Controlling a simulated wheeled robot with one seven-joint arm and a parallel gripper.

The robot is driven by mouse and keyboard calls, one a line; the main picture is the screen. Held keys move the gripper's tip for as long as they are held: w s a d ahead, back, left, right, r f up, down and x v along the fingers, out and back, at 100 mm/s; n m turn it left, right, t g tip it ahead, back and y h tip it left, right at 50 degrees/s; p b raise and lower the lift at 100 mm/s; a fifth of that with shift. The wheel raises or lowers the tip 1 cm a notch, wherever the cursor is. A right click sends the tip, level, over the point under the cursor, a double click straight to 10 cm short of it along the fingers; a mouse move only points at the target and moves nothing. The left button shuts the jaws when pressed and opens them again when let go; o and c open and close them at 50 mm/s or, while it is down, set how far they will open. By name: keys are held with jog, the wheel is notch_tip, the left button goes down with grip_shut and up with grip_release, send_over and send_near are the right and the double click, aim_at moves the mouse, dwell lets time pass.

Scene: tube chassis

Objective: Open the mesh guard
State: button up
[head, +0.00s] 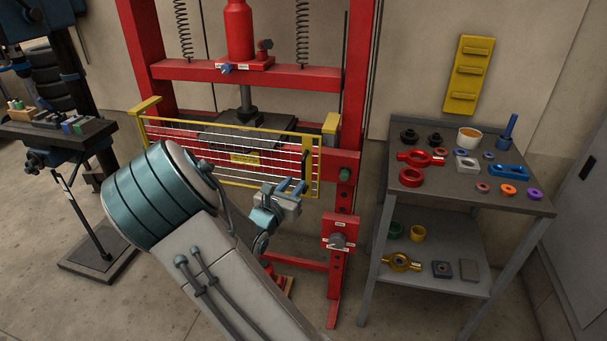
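The mesh guard (218,172), a yellow frame with thin pale bars and a small yellow label, stands across the front of a red press. It looks shut, spanning between the yellow posts at left and right. A dark upright handle (305,163) sits near its right end, beside a wide yellow end bar. My gripper (291,186) is just below and left of this handle, in front of the guard. My arm hides the guard's lower left part.
The red press frame (350,110) rises behind the guard, with a red control box (340,231) low on its right leg. A grey two-shelf table (400,199) with rings and tools stands right. A drill press table (66,137) stands left. Bare floor shows between press and table.

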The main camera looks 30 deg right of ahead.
aim_at(303, 174)
jog(key=x, duration=0.6)
jog(key=shift+w+d, duration=0.2)
jog(key=shift+d, duration=0.1)
grip_shut()
